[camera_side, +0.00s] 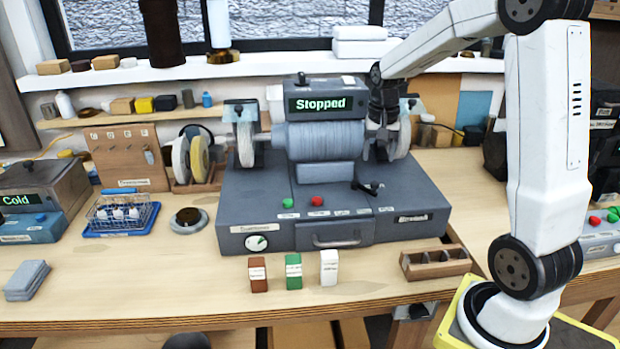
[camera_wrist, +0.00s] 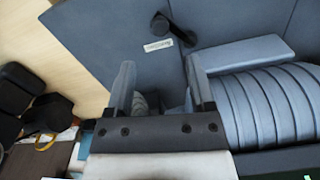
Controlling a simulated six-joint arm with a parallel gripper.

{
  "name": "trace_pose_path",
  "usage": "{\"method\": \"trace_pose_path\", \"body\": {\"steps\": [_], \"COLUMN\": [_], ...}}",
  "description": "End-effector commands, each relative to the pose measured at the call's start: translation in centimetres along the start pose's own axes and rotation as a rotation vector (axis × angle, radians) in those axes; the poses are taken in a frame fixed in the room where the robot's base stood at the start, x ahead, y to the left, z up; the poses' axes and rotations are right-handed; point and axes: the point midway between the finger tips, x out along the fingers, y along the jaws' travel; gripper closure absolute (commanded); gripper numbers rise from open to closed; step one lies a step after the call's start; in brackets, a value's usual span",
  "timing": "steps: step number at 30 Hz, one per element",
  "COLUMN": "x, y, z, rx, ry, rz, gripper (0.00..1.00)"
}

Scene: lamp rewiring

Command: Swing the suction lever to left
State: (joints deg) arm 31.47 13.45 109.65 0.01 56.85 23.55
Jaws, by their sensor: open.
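The black lever (camera_side: 368,187) sits on the right part of the grey grinder's top (camera_side: 415,195), its arm lying roughly sideways. I take it as the suction lever; its small label cannot be read. In the wrist view the lever (camera_wrist: 172,28) is at the top, beside a white label, beyond my fingertips. My gripper (camera_side: 380,152) is above and behind the lever, near the right grinding wheel, not touching the lever. In the wrist view my gripper (camera_wrist: 160,82) is open, with nothing held; part of the grinder shows between its fingers.
The grinder's ribbed motor housing (camera_side: 325,138), with a display reading "Stopped", stands left of my gripper. The right wheel (camera_side: 400,138) is close by. Green and red buttons (camera_side: 317,202) lie left of the lever. Small blocks (camera_side: 293,272) and a wooden tray (camera_side: 435,262) stand in front.

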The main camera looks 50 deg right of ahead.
Motion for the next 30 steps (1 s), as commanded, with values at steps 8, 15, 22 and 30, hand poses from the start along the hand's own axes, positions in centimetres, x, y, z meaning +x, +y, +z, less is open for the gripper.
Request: {"method": "trace_pose_path", "body": {"steps": [8,15,22,30], "x": [2.3,5.3,7.2,7.6], "y": [0.0,0.0,0.0,0.0], "z": [0.1,0.1,0.0,0.0], "rx": [-0.001,-0.001,-0.001,-0.001], "ry": [-0.003,-0.005,-0.002,0.000], "rz": [0.002,0.002,0.001,0.000], "gripper": [0.31,0.31,0.31,0.31]}}
